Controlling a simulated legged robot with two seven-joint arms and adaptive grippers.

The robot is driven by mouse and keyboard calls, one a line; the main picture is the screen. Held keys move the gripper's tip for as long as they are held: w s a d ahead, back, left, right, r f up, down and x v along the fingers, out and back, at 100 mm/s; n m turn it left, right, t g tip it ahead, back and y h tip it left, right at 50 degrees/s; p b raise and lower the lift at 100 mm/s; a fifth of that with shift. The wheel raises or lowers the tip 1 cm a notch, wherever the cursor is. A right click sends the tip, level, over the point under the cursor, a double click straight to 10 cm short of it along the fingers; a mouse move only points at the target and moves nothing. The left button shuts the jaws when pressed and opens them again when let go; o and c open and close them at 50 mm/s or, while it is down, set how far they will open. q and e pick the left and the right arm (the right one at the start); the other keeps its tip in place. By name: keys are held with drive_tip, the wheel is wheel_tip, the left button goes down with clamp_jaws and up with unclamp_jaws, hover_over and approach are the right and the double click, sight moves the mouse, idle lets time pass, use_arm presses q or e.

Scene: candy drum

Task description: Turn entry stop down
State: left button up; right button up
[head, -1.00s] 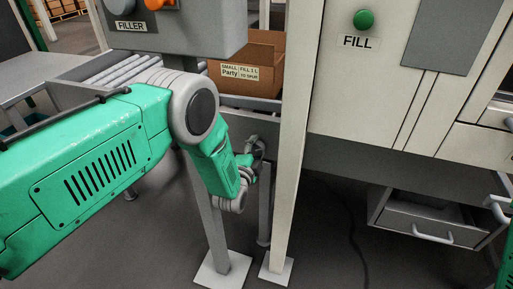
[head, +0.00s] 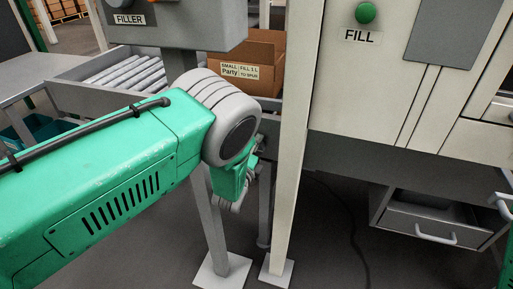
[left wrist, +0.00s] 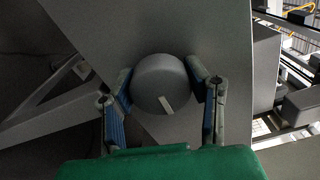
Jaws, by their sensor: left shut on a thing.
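In the left wrist view a round grey knob (left wrist: 162,84) with a pale pointer mark sits on a grey plate (left wrist: 130,35). The mark lies at the knob's lower part, leaning slightly. My left gripper (left wrist: 162,88) is shut on the knob, with one finger on each side of it. No label shows there, so I cannot tell from it that this is the entry stop. In the head view my green left arm covers most of the place below the conveyor, and the knob is hidden.
A brown carton (head: 262,65) stands on the roller conveyor (head: 125,72) behind a pale upright post (head: 293,140). A grey box (head: 185,25) labelled FILLER hangs above. A green FILL button (head: 366,13) is on the cabinet. An open drawer (head: 425,218) juts out at lower right.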

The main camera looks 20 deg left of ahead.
use_arm(q)
drive_tip(key=shift+s+d+f, duration=0.2)
drive_tip(key=shift+d+f, duration=0.05)
drive_tip(key=shift+f, duration=0.1)
drive_tip(key=o, duration=1.2)
drive_tip(key=shift+w+r, duration=0.1)
drive_tip(key=shift+r, duration=0.05)
drive_tip(key=shift+r, duration=0.1)
